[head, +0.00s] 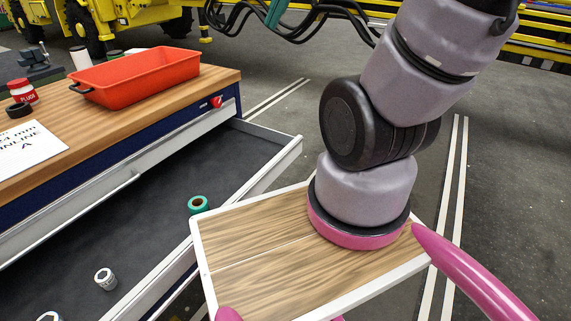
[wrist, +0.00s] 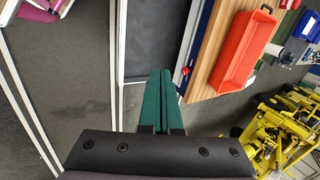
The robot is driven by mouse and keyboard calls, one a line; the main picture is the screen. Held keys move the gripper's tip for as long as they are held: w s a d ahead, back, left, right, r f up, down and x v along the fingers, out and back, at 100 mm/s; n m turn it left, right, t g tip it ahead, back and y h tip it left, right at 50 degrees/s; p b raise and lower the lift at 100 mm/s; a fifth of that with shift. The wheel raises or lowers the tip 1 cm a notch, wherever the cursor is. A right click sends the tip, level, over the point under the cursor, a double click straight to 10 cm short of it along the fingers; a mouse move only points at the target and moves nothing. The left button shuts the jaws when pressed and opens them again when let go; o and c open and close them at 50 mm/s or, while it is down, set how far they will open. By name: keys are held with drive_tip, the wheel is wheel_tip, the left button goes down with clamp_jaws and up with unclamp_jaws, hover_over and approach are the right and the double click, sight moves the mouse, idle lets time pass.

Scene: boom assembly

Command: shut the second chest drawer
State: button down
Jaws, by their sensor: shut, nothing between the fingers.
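The chest (head: 216,84) has a wooden top and blue body on the left of the head view. One drawer (head: 240,150) stands pulled far out, with a dark floor and pale metal front. It holds a green tape roll (head: 198,204) and white cylinders (head: 105,279). Above it, a pale handled front is close to the chest. In the wrist view, my gripper (wrist: 160,72) has its green fingers shut together and empty. They point toward the near end of the open drawer (wrist: 150,38); contact cannot be told.
Yellow machinery (wrist: 285,130) stands beyond. Open grey floor with white lines lies right of the chest.

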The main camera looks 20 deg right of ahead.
drive_tip(key=w+d+f+m+g+y, duration=0.25)
drive_tip(key=w+f+m, duration=0.25)
drive_tip(key=f+m, duration=0.45)
drive_tip(key=w+d+f+m+g+y, duration=0.1)
drive_tip(key=w+d+f+m, duration=0.4)
drive_tip(key=f+m, duration=0.5)
drive_tip(key=w+d+f+m, duration=0.2)
drive_tip(key=d+f+m, duration=0.4)
drive_tip(key=f+m, duration=0.5)
drive_tip(key=m+t, duration=0.1)
drive_tip(key=m, duration=0.7)
approach(282, 169)
wheel_tip(282, 169, down, 4)
drive_tip(key=s, duration=0.3)
drive_tip(key=shift+w+a, duration=0.65)
drive_tip(key=shift+w, duration=0.25)
drive_tip(key=shift+w+a, duration=0.6)
drive_tip(key=shift+w, duration=0.3)
